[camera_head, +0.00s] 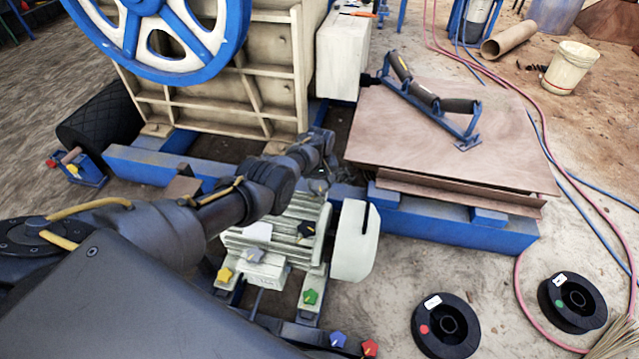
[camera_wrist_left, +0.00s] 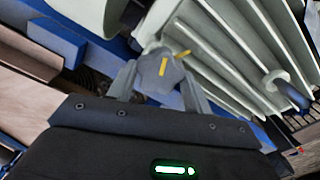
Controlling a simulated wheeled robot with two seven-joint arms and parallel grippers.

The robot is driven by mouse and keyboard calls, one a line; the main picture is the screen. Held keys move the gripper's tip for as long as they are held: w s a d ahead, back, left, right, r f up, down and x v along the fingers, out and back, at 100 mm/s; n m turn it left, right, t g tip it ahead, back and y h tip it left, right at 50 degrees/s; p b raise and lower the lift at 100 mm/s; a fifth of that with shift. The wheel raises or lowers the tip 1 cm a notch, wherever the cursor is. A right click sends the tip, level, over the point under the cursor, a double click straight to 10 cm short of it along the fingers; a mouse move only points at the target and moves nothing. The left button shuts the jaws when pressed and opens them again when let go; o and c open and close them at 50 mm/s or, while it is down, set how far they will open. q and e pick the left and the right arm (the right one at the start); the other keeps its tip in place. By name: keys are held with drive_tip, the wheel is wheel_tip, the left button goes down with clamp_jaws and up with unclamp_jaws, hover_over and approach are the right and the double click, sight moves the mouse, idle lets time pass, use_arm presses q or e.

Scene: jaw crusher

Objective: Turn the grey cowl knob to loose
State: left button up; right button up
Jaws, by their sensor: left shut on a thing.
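The grey cowl knob (camera_wrist_left: 163,74) is a lobed knob with a yellow mark on its face, in the left wrist view. My left gripper (camera_wrist_left: 160,82) has one finger on each side of it and is shut on it. A second yellow pointer (camera_wrist_left: 184,54) shows just beside the knob, near the ribbed motor housing (camera_wrist_left: 215,45). In the head view my left gripper (camera_head: 320,178) reaches over the back end of the pale ribbed motor (camera_head: 290,232). There the fingers and arm largely hide the knob. My right gripper is not in view.
Other knobs sit around the motor: black (camera_head: 306,229), blue-grey (camera_head: 253,255), yellow (camera_head: 224,274), green (camera_head: 310,296), blue (camera_head: 337,339) and red (camera_head: 370,347). A white guard (camera_head: 355,242) stands right of the motor. Brown boards (camera_head: 440,150) lie behind it.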

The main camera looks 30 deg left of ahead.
use_arm(q)
drive_tip(key=n, duration=0.4)
drive_tip(key=shift+n, duration=0.4)
drive_tip(key=shift+n+b, duration=0.4)
drive_tip(key=shift+n, duration=1.8)
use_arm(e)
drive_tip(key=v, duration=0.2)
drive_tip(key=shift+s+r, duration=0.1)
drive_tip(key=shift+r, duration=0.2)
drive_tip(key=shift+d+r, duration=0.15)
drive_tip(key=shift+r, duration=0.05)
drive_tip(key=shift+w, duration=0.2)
use_arm(q)
drive_tip(key=o, duration=1)
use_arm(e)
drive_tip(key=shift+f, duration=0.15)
